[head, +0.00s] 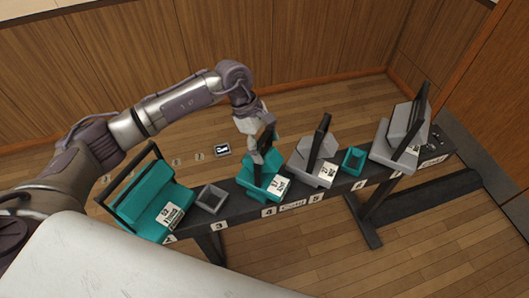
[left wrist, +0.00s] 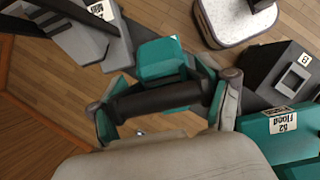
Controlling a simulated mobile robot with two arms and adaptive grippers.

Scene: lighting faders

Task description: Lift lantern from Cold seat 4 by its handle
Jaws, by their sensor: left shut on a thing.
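The teal lantern (head: 256,178) is at the seat labelled 4 on the dark rail, with a white tag on its front. My left gripper (head: 262,148) comes down from above and is shut on its dark handle. In the left wrist view the dark handle (left wrist: 160,99) lies across between the finger pads of my left gripper (left wrist: 165,103), with teal lantern body (left wrist: 160,57) behind it. Whether the lantern's base touches the seat is hard to tell. My right gripper is not in view.
The dark rail (head: 240,215) carries a large teal lantern (head: 147,192) at left and an open grey holder (head: 211,197). To the right are a grey lantern (head: 312,160), an open teal holder (head: 352,160) and a large grey lantern (head: 392,150). The neighbours stand close; above is free.

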